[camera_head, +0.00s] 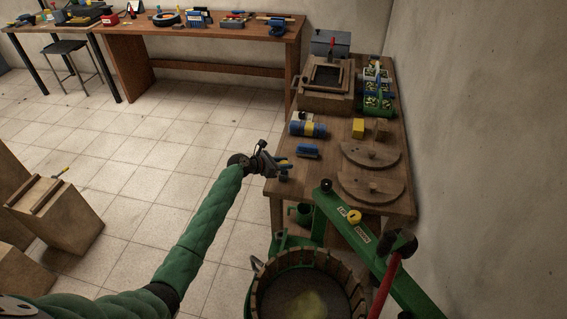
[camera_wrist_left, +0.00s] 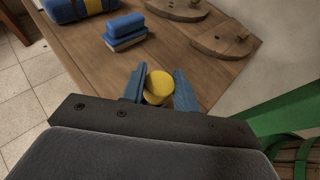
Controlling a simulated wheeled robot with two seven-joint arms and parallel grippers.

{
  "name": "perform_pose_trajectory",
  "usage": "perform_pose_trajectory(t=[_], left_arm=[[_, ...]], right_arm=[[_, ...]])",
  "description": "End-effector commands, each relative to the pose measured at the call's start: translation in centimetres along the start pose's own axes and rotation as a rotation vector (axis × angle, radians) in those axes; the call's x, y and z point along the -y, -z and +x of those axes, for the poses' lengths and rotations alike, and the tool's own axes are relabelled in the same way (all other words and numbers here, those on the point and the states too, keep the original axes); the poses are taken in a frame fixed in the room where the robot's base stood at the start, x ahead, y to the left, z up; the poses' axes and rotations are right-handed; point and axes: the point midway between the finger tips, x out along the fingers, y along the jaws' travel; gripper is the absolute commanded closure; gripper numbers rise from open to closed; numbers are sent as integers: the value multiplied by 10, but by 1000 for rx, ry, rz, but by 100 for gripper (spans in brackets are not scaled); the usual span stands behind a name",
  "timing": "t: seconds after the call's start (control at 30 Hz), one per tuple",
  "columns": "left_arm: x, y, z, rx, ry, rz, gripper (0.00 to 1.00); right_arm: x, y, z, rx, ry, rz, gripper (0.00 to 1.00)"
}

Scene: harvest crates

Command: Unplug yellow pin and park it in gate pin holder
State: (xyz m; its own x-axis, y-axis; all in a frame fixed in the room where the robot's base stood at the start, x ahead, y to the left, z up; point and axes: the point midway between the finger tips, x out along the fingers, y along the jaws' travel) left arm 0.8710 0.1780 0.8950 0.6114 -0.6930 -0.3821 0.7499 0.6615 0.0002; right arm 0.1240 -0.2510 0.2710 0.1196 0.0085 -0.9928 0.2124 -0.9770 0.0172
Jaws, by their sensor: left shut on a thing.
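My left gripper (camera_head: 280,166) is over the front left corner of the wooden bench. In the left wrist view its blue fingers (camera_wrist_left: 158,90) are shut on a yellow pin (camera_wrist_left: 158,84), whose round top shows between them. The pin's lower part is hidden. In the head view only a small yellow bit shows at the fingers. A green beam (camera_head: 378,255) lies to the right of the gripper, with a yellow round knob (camera_head: 354,216) and small labels on it. I cannot tell which part is the gate pin holder. My right gripper is not in view.
The bench (camera_head: 335,122) holds a blue brush (camera_head: 307,151), a blue and yellow roll (camera_head: 307,129), a yellow block (camera_head: 358,127) and two half-round wooden boards (camera_head: 371,154). A slatted wooden tub (camera_head: 262,300) stands below the beam. A red handle (camera_head: 385,288) rises at right.

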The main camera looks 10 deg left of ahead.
Motion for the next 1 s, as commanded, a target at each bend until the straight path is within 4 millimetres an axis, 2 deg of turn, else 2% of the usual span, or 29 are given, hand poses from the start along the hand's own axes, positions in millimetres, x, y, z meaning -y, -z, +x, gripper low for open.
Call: perform_pose_trajectory(t=[0.67, 0.7, 0.8, 1.0], left_arm=[[0, 13, 5, 1, 0, -1, 93], [0, 12, 5, 1, 0, -1, 62], [0, 12, 5, 0, 0, 0, 45], [0, 12, 5, 0, 0, 0, 45]], right_arm=[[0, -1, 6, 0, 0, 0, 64], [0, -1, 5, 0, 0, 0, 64], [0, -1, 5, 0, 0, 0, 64], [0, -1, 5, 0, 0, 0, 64]])
